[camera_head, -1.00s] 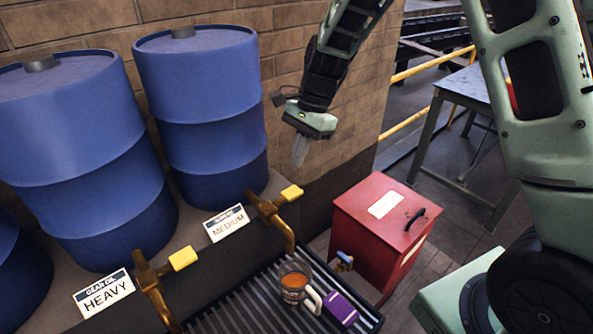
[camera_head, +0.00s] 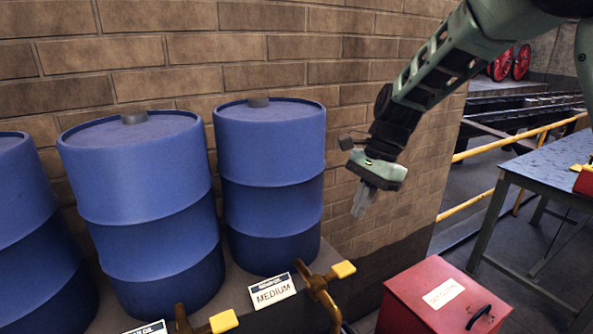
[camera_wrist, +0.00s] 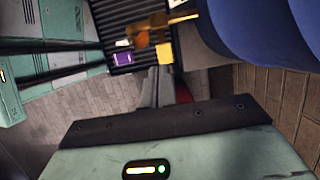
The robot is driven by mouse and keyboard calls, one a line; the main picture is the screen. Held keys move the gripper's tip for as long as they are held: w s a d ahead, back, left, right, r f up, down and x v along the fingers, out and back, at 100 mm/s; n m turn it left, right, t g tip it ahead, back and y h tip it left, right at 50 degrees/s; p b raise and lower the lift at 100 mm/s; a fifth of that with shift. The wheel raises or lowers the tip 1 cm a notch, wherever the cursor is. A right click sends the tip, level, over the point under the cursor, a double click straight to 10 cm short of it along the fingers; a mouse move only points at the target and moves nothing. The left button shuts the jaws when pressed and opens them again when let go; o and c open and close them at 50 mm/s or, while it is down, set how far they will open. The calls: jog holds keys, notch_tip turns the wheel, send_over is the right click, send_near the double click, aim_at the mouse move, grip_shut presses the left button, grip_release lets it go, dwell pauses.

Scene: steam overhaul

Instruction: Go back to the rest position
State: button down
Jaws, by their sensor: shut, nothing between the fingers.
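My gripper (camera_head: 364,200) is shut and empty. It hangs in the air in front of the brick wall, to the right of the medium oil drum (camera_head: 270,180) and above the red box (camera_head: 445,300). In the wrist view my gripper's fingers (camera_wrist: 158,88) point toward the drip tray (camera_wrist: 122,63) far below. A purple object (camera_wrist: 123,59) and a jug of orange-brown liquid (camera_wrist: 140,39) stand on that tray.
Another blue drum (camera_head: 145,210) stands left of it. A yellow-handled tap (camera_head: 325,285) and a MEDIUM sign (camera_head: 272,291) are at the ledge. A metal table (camera_head: 550,165) stands at the right, behind it a yellow rail (camera_head: 475,205). The air around my gripper is clear.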

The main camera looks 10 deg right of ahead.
jog(key=s+a+f+n+h+b, duration=0.1)
jog(key=s+a+n+b, duration=0.1)
jog(key=s+a+n, duration=0.4)
jog(key=s+a+f+n+h+b, duration=0.1)
jog(key=s+a+f+n, duration=0.15)
jog(key=s+n, duration=0.45)
jog(key=s+f+n+t+h+b, duration=0.1)
jog(key=s+f+n+b, duration=0.1)
jog(key=s+n, duration=0.7)
jog(key=s+f, duration=0.1)
jog(key=s, duration=0.5)
jog(key=shift+a+f, duration=0.2)
jog(key=shift+a, duration=0.15)
